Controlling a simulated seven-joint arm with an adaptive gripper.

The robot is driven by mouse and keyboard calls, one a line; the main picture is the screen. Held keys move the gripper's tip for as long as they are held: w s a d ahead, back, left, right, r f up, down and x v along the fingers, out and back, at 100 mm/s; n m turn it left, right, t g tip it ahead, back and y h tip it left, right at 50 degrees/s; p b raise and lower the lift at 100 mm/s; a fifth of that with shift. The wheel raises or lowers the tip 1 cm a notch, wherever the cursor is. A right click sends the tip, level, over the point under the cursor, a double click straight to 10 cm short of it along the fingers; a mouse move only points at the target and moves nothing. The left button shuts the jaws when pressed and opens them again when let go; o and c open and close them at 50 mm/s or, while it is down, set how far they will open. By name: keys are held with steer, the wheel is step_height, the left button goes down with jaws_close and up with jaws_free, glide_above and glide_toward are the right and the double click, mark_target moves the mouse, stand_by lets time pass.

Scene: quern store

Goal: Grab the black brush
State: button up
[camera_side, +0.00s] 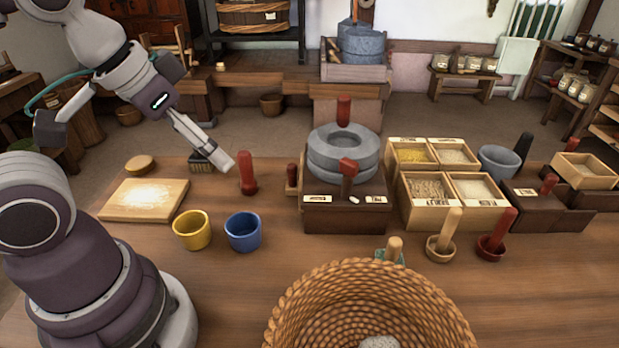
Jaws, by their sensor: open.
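A dark brush (201,164) lies on the wooden table, at the back left behind the cups.
A red wooden peg (246,173) stands close to my fingertips. A board with flour (117,210), a round lid (140,164), a yellow cup (192,236) and a blue cup (243,237) are nearby. A stone quern (344,173) and a wicker basket (290,310) stand further right.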

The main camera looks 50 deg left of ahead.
steer(key=n+g+y, duration=0.4)
steer(key=n+g, duration=0.2)
steer(key=n, duration=1.2)
glide_above(200, 156)
steer(key=d, duration=0.3)
step_height(200, 156, down, 7)
steer(key=x, duration=1)
steer(key=shift+w+a, duration=0.3)
steer(key=shift+a, duration=0.05)
jaws_close()
